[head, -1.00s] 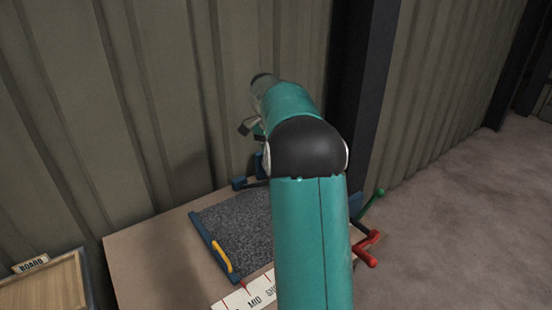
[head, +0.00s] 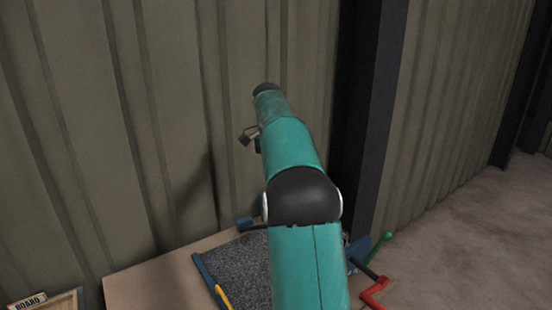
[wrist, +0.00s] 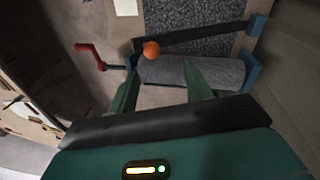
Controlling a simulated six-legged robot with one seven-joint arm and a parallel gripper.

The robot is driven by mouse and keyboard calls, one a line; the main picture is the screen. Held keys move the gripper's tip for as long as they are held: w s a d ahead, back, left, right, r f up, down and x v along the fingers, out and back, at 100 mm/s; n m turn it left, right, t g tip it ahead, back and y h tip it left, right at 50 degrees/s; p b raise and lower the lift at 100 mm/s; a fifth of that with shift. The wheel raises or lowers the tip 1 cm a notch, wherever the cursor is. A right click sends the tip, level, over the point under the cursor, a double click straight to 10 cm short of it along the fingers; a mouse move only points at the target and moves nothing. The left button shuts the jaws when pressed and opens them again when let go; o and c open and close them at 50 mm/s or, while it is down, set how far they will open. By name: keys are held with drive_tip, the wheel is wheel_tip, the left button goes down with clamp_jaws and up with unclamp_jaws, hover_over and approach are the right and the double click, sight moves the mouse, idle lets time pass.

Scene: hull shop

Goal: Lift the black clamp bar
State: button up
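The black clamp bar (wrist: 200,37) crosses the upper part of the wrist view, between a grey textured sheet and a grey roll (wrist: 215,73). An orange ball (wrist: 151,49) sits near its left end. In the head view only a short piece of the bar (head: 258,227) shows beside a blue block; my arm hides the rest. My gripper (wrist: 162,71) is open, its two green fingers apart with nothing seen held between them. In the wrist view the fingertips lie below the bar in the picture, over the roll. I cannot tell the height gap.
Blue brackets (wrist: 252,77) stand at the roll's ends. A red crank (wrist: 90,55) sticks out at the left in the wrist view. The head view shows a green handle (head: 380,246), a yellow handle (head: 222,297), a corrugated wall (head: 120,130) close behind and a dark post (head: 368,120).

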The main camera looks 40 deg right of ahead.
drive_tip(key=shift+w+r, duration=0.25)
drive_tip(key=shift+r, duration=0.95)
drive_tip(key=shift+w+r, duration=0.2)
drive_tip(key=shift+r, duration=1)
